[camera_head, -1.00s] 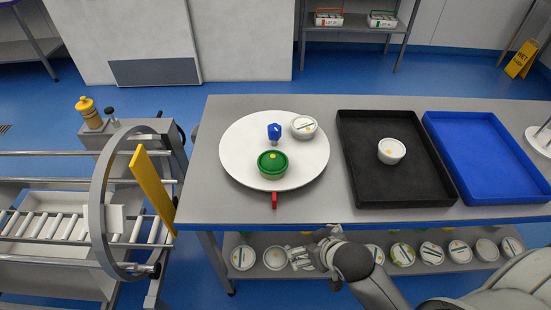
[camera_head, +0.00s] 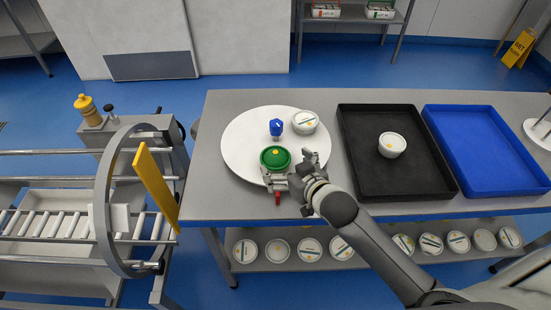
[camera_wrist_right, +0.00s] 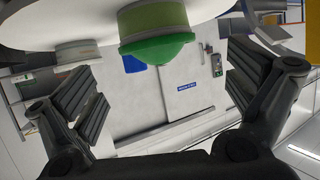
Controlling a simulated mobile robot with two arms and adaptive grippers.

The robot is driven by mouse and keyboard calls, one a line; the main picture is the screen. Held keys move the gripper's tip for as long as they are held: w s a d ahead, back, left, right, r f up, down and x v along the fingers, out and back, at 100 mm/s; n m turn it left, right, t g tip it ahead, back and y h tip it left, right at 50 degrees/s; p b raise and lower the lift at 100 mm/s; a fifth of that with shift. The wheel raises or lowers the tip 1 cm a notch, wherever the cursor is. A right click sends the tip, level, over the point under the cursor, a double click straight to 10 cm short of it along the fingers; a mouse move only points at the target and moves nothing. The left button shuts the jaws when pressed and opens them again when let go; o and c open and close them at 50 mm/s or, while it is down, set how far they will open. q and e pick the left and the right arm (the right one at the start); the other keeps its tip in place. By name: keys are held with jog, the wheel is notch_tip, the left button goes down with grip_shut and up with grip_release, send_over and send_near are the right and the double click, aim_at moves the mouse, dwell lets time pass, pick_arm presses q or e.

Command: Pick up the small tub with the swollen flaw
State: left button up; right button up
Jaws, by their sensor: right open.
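A green-lidded tub (camera_head: 275,158) sits near the front of a white round turntable (camera_head: 243,135). Its lid bulges up in a dome, clearest in the upside-down right wrist view (camera_wrist_right: 158,48). A white-lidded tub (camera_head: 305,122) stands at the turntable's back right; its lid looks flat. Another white tub with a yellow mark (camera_head: 392,144) sits in the black tray. My right gripper (camera_head: 289,170) is open and empty, just in front and right of the green tub. In the wrist view its fingers (camera_wrist_right: 165,88) are spread, with the green tub beyond and between them. My left gripper is out of view.
A blue knob (camera_head: 276,127) stands mid-turntable, behind the green tub; a red handle (camera_head: 278,197) sticks out in front. The black tray (camera_head: 443,188) and blue tray (camera_head: 490,190) lie to the right. Several tubs line the lower shelf (camera_head: 262,266). A roller frame with a ring (camera_head: 105,190) stands left.

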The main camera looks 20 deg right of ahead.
aim_at(281, 161)
jog(key=shift+f+p+x, duration=0.25)
jog(key=shift+p+x, duration=0.5)
jog(key=shift+x, duration=1.5)
jog(key=shift+w+f, duration=0.2)
jog(key=shift+w, duration=0.05)
jog(key=shift+c, duration=0.3)
jog(key=c, duration=1.1)
jog(key=shift+r, duration=0.1)
